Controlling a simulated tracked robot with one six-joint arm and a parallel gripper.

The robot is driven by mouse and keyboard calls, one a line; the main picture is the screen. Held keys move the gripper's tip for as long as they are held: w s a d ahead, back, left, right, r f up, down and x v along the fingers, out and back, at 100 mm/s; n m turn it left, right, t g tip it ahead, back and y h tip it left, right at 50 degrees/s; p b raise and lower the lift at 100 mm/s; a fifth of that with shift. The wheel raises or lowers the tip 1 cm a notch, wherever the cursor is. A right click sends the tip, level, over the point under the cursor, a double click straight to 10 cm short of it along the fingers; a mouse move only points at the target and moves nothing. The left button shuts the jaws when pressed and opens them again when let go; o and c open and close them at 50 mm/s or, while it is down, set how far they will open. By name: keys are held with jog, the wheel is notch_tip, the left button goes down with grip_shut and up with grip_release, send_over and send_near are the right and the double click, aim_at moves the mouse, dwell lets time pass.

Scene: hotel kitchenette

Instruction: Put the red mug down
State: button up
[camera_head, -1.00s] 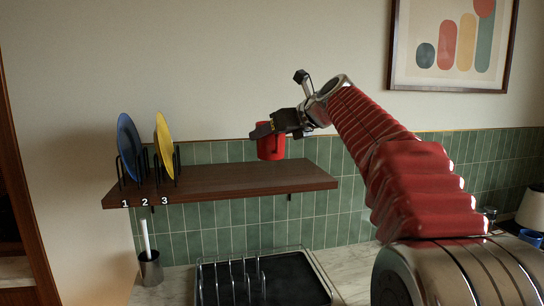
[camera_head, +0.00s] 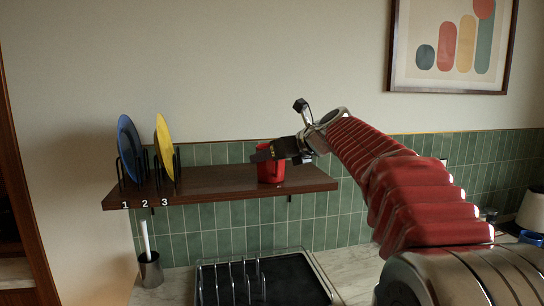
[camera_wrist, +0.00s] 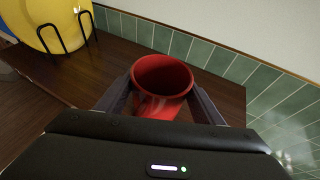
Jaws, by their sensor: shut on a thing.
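The red mug (camera_head: 270,173) is upright at the right part of the dark wooden shelf (camera_head: 215,181) in the head view. Its base appears at the level of the shelf top; I cannot tell for sure whether it touches. My gripper (camera_head: 262,155) is shut on the mug from the right, near its upper part. In the wrist view the mug (camera_wrist: 162,82) shows its open, empty-looking rim between my two fingers, with the shelf board (camera_wrist: 105,65) around it.
A blue plate (camera_head: 127,146) and a yellow plate (camera_head: 164,146) stand in black racks at the shelf's left, by labels 1, 2 and 3. Bare shelf lies between them and the mug. A dish rack (camera_head: 240,280) and a cup with a brush (camera_head: 150,268) stand on the counter below.

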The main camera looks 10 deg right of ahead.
jog(key=o, duration=1.3)
jog(key=v, duration=1.2)
jog(key=shift+d, duration=0.1)
jog(key=shift+s+f, duration=0.1)
jog(key=s+a+f+n+g+h, duration=0.1)
jog(key=s+a+f+n+g, duration=0.1)
jog(key=s+a+f+n, duration=0.4)
jog(key=s+a+f+n+g+h, duration=0.1)
jog(key=s+a+f+n+g, duration=0.1)
jog(key=s+f+n, duration=0.75)
jog(key=s+f+n+g+h, duration=0.1)
jog(key=s+f+n, duration=0.4)
jog(key=f, duration=0.1)
jog(key=s+f+n+g+h, duration=0.1)
jog(key=s+f+n, duration=0.4)
jog(key=s+f, duration=0.1)
jog(key=s+f+n+h, duration=0.1)
jog(key=s+f+n, duration=0.4)
jog(key=n, duration=0.1)
jog(key=shift+s+d+f+g, duration=0.25)
jog(key=shift+d+f+g, duration=0.15)
